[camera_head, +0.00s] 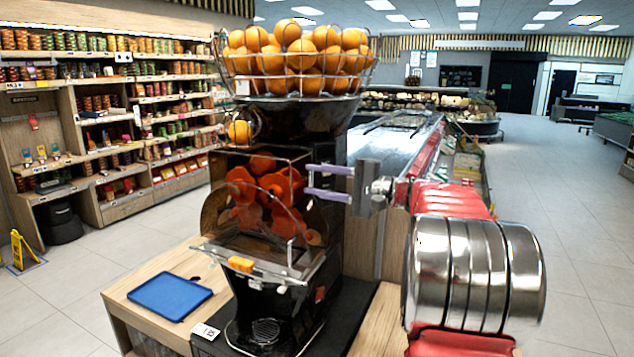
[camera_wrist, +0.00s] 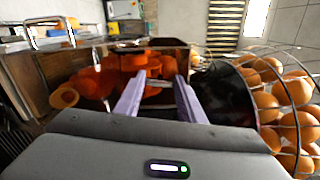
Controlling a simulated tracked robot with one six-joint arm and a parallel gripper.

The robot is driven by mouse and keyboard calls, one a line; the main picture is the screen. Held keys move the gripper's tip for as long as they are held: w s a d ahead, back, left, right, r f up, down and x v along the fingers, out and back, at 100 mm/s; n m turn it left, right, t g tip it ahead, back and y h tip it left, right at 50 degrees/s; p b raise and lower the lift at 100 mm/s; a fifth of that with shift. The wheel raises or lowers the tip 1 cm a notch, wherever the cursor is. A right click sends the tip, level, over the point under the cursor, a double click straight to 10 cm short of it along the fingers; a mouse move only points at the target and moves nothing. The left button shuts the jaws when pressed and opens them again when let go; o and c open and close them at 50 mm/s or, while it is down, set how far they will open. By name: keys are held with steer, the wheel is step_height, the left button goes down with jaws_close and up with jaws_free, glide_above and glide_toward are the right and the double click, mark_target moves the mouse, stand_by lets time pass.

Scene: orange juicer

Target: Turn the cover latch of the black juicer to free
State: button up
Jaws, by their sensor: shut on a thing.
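The black juicer (camera_head: 290,118) stands on a wooden counter, its top wire basket full of oranges (camera_head: 300,55). Its clear front cover (camera_head: 222,215) is down over the red-orange squeezing drums (camera_head: 255,190); the drums also show in the wrist view (camera_wrist: 95,82). My gripper (camera_head: 307,180) reaches in from the right at the upper right edge of the cover. Its two pale purple fingers lie one above the other, shut on the small cover latch, which the fingers mostly hide. In the wrist view my gripper (camera_wrist: 158,80) points at the drum area. The latch's exact angle cannot be told.
A blue board (camera_head: 170,296) lies on the wooden counter (camera_head: 125,290) left of the juicer. The wire basket (camera_wrist: 294,120) is close beside my gripper in the wrist view. Stocked shelves (camera_head: 110,120) stand at the back left. Open floor (camera_head: 570,190) lies to the right.

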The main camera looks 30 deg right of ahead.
steer(key=shift+f+n, duration=0.25)
steer(key=shift+n, duration=0.85)
steer(key=o, duration=0.7)
steer(key=shift+c, duration=0.2)
steer(key=o, duration=0.4)
steer(key=shift+r, duration=0.1)
steer(key=v, duration=1.4)
steer(key=shift+w, duration=0.1)
